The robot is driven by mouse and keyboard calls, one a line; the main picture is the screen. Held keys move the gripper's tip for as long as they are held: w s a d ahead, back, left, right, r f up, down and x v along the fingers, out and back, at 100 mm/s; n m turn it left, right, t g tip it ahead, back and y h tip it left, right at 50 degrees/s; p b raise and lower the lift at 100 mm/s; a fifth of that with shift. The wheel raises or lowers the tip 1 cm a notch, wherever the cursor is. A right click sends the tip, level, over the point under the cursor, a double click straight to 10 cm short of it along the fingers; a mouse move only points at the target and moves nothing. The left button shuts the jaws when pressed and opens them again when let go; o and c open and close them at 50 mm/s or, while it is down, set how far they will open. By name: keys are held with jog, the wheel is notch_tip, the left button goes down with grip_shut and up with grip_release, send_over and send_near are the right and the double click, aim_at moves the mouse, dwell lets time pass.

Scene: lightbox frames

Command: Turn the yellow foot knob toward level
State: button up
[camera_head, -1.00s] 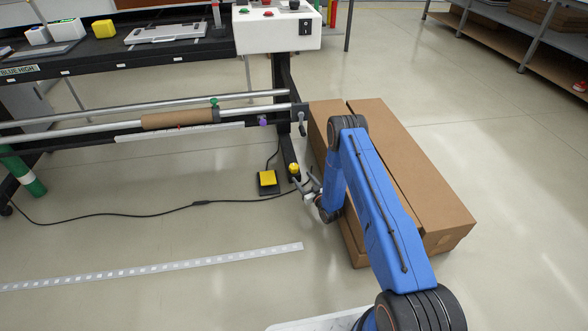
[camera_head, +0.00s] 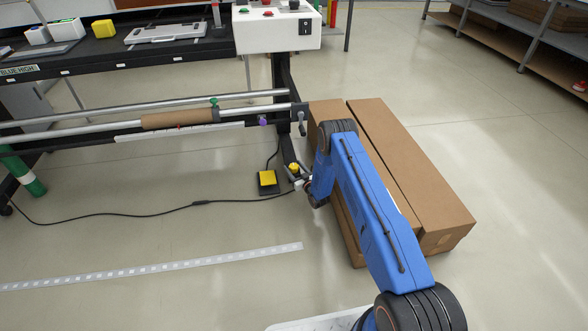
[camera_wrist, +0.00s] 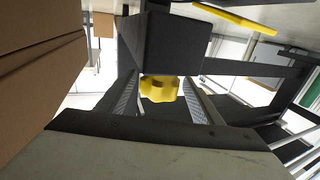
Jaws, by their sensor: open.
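The yellow foot knob (camera_head: 294,167) sits at the lower end of the machine's black leg, close to the floor. In the wrist view the lobed knob (camera_wrist: 158,88) shows below the black foot (camera_wrist: 172,45), the picture being turned over. My gripper (camera_head: 299,182) is at the knob, on its near side, and partly hidden by my blue arm. In the wrist view its fingers are open, one on each side of the knob, with a gap visible at the right. I cannot tell whether the left finger touches it.
A yellow-topped foot pedal (camera_head: 267,178) stands just left of the knob, with a black cable (camera_head: 150,214) on the floor. Long cardboard boxes (camera_head: 405,165) lie close on the right, beside my arm. The floor at the front left is clear except for a marked strip (camera_head: 160,266).

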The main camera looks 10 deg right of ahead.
jog(key=c, duration=1.1)
jog(key=shift+o, duration=0.2)
jog(key=shift+a+m+h, duration=0.1)
jog(key=shift+m+h, duration=0.2)
jog(key=shift+h, duration=0.1)
jog(key=shift+a+m+t+h, duration=0.1)
jog(key=shift+m+t+h, duration=0.2)
jog(key=shift+m+h, duration=0.35)
jog(key=m+h, duration=0.2)
jog(key=h, duration=0.3)
jog(key=shift+m, duration=0.35)
jog(key=m+g+h, duration=0.1)
jog(key=m+h, duration=0.2)
jog(key=h, duration=0.1)
jog(key=m+g+h, duration=0.1)
jog(key=m+h, duration=0.2)
jog(key=h, duration=0.1)
jog(key=shift+g+h, duration=0.3)
jog(key=shift+h, duration=0.05)
jog(key=m+g+h, duration=0.5)
jog(key=shift+f+g, duration=0.1)
jog(key=shift+g, duration=0.3)
jog(key=shift+m+g+h, duration=1.1)
jog(key=shift+m+g, duration=0.2)
jog(key=shift+g, duration=0.5)
jog(key=shift+m+g+h, duration=0.3)
jog(key=shift+m+g, duration=0.6)
jog(key=shift+g, duration=0.5)
